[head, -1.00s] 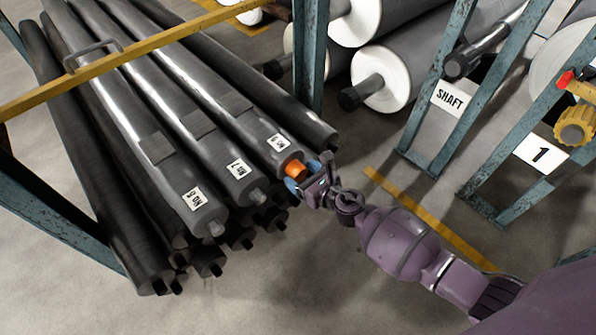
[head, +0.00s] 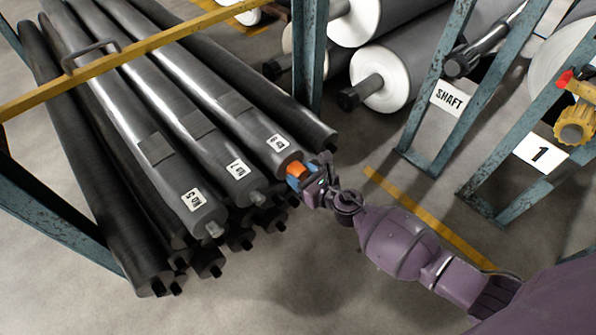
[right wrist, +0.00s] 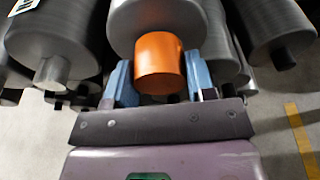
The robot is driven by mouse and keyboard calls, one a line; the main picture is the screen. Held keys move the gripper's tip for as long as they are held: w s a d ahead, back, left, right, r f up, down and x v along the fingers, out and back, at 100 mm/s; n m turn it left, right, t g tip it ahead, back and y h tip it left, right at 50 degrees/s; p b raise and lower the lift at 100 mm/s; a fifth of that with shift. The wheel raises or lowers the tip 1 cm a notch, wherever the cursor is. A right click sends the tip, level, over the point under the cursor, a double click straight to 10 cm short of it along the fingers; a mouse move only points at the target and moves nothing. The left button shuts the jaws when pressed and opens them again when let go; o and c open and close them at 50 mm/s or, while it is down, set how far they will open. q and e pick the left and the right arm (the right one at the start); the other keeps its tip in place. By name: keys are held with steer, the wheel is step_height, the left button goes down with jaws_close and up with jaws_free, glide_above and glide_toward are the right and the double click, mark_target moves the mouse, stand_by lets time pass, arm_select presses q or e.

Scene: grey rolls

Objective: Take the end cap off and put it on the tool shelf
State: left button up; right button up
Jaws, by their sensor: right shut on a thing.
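The orange end cap (head: 296,170) sits on the end of a grey roll (head: 262,138), the upper right one of the labelled rolls in the stack. The cap also shows in the right wrist view (right wrist: 160,62), against the roll's end face. My right gripper (head: 298,178) is shut on the cap, with one blue finger on each side of it in the right wrist view (right wrist: 159,80). I cannot make out a tool shelf for certain. My left gripper is not in view.
A blue rack post (head: 310,60) stands just behind the cap, and a yellow rail (head: 150,43) crosses over the rolls. White-ended rolls (head: 380,80) lie behind. A yellow and red object (head: 574,122) is at the far right. The floor in front is clear.

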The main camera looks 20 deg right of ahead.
mark_target(302, 179)
steer(key=shift+s+d, duration=0.3)
steer(key=shift+s, duration=0.5)
steer(key=shift+s+d, duration=0.3)
steer(key=shift+s, duration=0.55)
steer(key=shift+s+d, duration=0.3)
steer(key=shift+s, duration=0.5)
